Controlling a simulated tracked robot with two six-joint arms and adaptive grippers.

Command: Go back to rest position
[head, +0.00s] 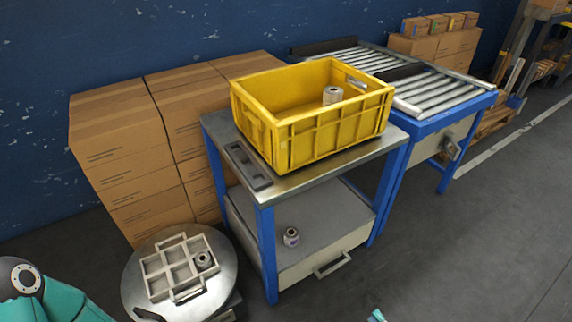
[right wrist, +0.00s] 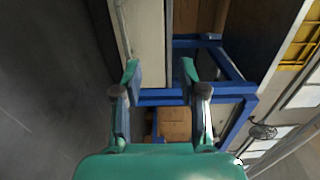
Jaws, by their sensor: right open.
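My right gripper (right wrist: 158,72) is open and empty in the right wrist view, its two teal-tipped fingers apart. Only a small teal tip of it shows at the bottom edge of the head view (head: 377,315). It is in front of the blue-framed table, touching nothing that I can see. My left gripper is out of view; only part of my teal left arm shows at the lower left. A yellow crate (head: 285,143) stands on the table (head: 320,180) with a roll (head: 332,95) inside. Another roll (head: 291,237) stands on the lower shelf.
A round metal stand (head: 140,292) holds a compartment tray (head: 160,268) with one roll (head: 203,260) in a right-hand compartment. Cardboard boxes (head: 120,150) are stacked along the blue wall. A roller conveyor (head: 440,95) adjoins the table. The floor at the right is clear.

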